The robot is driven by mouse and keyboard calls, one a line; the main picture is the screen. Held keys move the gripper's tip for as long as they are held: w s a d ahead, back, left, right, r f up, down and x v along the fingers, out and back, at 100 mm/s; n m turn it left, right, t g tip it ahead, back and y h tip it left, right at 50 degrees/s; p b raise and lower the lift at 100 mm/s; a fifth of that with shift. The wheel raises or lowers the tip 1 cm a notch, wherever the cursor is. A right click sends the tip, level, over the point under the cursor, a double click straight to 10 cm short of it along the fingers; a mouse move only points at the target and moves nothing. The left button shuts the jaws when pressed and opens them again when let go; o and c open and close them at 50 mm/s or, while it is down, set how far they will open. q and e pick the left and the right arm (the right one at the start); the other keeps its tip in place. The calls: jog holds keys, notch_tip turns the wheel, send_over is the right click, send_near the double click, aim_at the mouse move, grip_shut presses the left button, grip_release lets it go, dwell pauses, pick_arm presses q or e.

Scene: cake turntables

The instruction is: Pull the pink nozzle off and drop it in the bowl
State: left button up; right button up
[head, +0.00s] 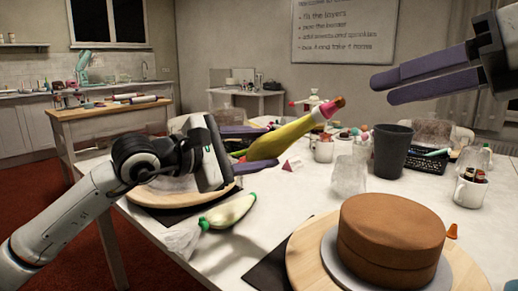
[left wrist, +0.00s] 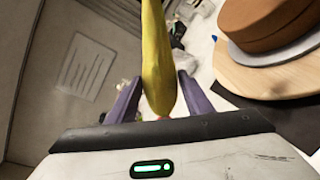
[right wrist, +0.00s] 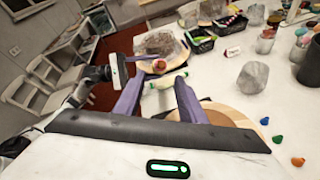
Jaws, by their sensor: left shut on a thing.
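My left gripper (head: 232,140) is shut on a yellow piping bag (head: 282,138), held tilted up above the table. The bag also shows between the fingers in the left wrist view (left wrist: 158,60). The pink nozzle (head: 327,109) is at the bag's upper right end, with an orange-brown tip. My right gripper (head: 376,88) is in the air to the right of the nozzle and above it, apart from it. Its fingers are spread and empty in the right wrist view (right wrist: 157,92). I cannot pick out the bowl with certainty.
A brown cake (head: 390,235) stands on a turntable at the front right. A green and white piping bag (head: 228,212) lies on the table.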

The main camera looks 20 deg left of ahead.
aim_at(342, 106)
jog(key=x, duration=0.9)
jog(key=shift+a+f, duration=0.1)
jog(key=shift+f, duration=0.1)
grip_shut()
jog(key=shift+s+d+r, duration=0.2)
jog(key=shift+d+r, duration=0.3)
jog(key=shift+d, duration=0.15)
jog(key=shift+s+d+r, duration=0.2)
jog(key=shift+d+r, duration=0.35)
jog(key=shift+d, duration=0.1)
jog(key=shift+s+d+r, duration=0.2)
jog(key=shift+d+r, duration=0.3)
jog(key=shift+d, duration=0.2)
